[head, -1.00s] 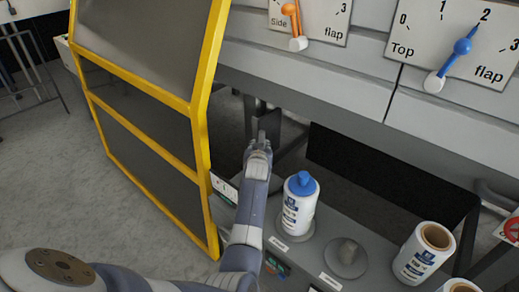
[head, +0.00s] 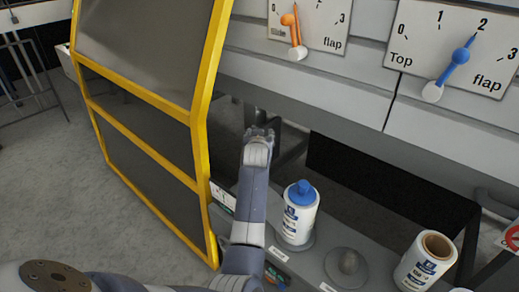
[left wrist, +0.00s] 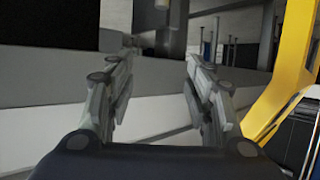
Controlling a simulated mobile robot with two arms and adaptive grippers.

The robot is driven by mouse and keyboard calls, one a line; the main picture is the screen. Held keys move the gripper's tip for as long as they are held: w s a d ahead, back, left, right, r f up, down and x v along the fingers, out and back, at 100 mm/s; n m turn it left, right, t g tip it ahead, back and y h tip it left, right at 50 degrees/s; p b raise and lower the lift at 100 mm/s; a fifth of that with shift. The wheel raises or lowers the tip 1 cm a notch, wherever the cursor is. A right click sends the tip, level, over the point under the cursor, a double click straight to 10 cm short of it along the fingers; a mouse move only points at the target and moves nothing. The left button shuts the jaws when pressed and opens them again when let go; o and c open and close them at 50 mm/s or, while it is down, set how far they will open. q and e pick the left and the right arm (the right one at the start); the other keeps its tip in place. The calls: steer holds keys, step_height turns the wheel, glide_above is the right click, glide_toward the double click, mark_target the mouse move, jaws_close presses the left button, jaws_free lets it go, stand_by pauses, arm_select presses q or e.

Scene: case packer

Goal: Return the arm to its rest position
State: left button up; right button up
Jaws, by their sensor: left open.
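My left arm comes in from the lower left in the head view and reaches up and forward, with its gripper (head: 260,132) at the far end, in front of the dark opening under the grey machine panel. In the left wrist view the left gripper (left wrist: 158,88) shows its two fingers well apart, with nothing between them. My right gripper is in neither view.
A yellow-framed guard door (head: 203,130) stands close left of the arm. Flap dials (head: 455,50) are above.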

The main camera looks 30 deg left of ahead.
arm_select(q)
steer(key=shift+r, duration=0.85)
